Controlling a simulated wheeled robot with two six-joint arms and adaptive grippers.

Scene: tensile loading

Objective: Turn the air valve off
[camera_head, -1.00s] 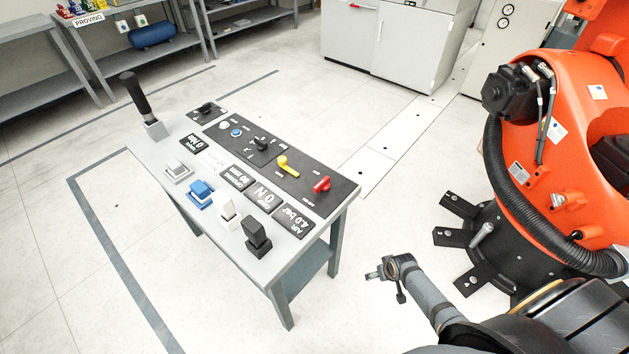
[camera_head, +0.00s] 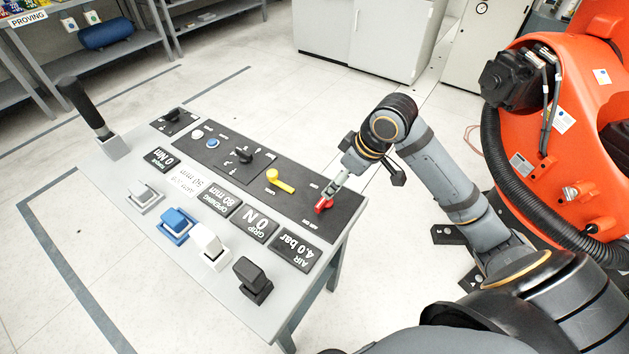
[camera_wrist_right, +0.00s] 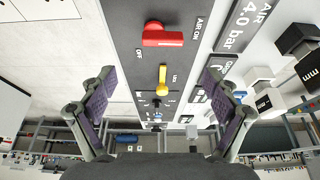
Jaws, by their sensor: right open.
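The red air valve handle (camera_head: 322,205) sits at the near right end of the dark panel. In the right wrist view the red handle (camera_wrist_right: 163,37) lies crosswise, between the word OFF on the left and AIR ON on the right, its long bar toward AIR ON. My right gripper (camera_head: 335,187) is over the panel, close to the handle. In the wrist view my right gripper's fingers (camera_wrist_right: 159,78) are spread wide with nothing between them, and the handle shows beyond the tips. Contact cannot be told from the head view. The air display (camera_head: 294,251) reads 4.0 bar. My left gripper is out of view.
A yellow lever (camera_head: 281,181) stands beside the valve, with a black knob (camera_head: 243,155) further along. Black (camera_head: 252,278), white (camera_head: 210,245) and blue (camera_head: 175,225) switches line the bench's near side. A large orange robot (camera_head: 550,140) stands at the right.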

